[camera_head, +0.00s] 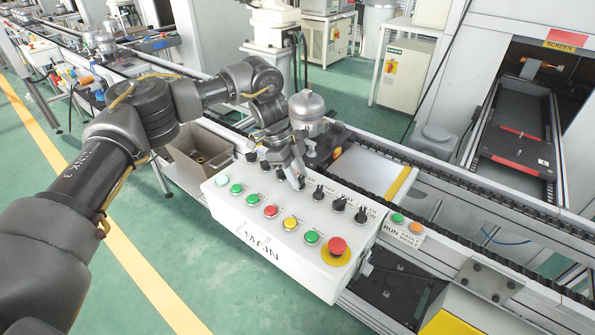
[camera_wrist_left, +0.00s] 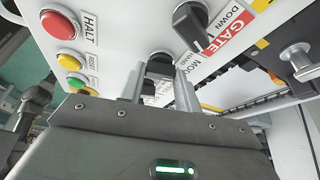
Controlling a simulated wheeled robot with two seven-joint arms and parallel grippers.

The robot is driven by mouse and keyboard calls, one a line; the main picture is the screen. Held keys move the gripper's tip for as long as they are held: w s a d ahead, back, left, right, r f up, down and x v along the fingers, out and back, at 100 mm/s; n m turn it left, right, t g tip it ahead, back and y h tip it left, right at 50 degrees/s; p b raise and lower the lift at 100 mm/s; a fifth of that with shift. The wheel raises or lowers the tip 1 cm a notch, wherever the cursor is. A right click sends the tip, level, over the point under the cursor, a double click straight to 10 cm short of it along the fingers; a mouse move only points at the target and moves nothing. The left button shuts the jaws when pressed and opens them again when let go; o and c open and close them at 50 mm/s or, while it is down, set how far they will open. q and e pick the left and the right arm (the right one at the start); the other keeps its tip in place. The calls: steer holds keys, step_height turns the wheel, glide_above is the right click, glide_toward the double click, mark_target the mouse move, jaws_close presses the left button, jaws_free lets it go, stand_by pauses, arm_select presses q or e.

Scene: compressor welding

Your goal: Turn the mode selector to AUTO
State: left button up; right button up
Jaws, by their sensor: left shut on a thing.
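The white control panel (camera_head: 285,230) carries a row of black selector knobs along its back edge. My left gripper (camera_head: 299,182) reaches down onto one knob in the middle of this row. In the left wrist view its two fingers (camera_wrist_left: 160,85) are shut on the black mode selector (camera_wrist_left: 160,64), one finger on each side. The selector's pointing direction is hidden by the fingers. My right gripper is in neither view.
The gate knob (camera_wrist_left: 192,24) sits close beside the gripped selector. A red HALT button (camera_wrist_left: 60,24) is on the other side. A red emergency stop (camera_head: 337,247) is at the panel's front right. A silver compressor (camera_head: 307,112) stands on the conveyor behind the panel.

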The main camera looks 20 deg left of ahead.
arm_select(q)
steer(key=m+g+p, duration=0.1)
steer(key=m, duration=0.2)
steer(key=shift+w+r+y+p, duration=0.15)
steer(key=shift+y+p, duration=0.15)
steer(key=shift+p, duration=0.05)
steer(key=shift+w+d+m+g+y+p, duration=0.1)
steer(key=shift+m+g+y+p, duration=0.45)
steer(key=shift+m, duration=1.35)
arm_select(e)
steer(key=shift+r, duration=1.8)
arm_select(q)
steer(key=shift+h, duration=0.25)
steer(key=o, duration=1)
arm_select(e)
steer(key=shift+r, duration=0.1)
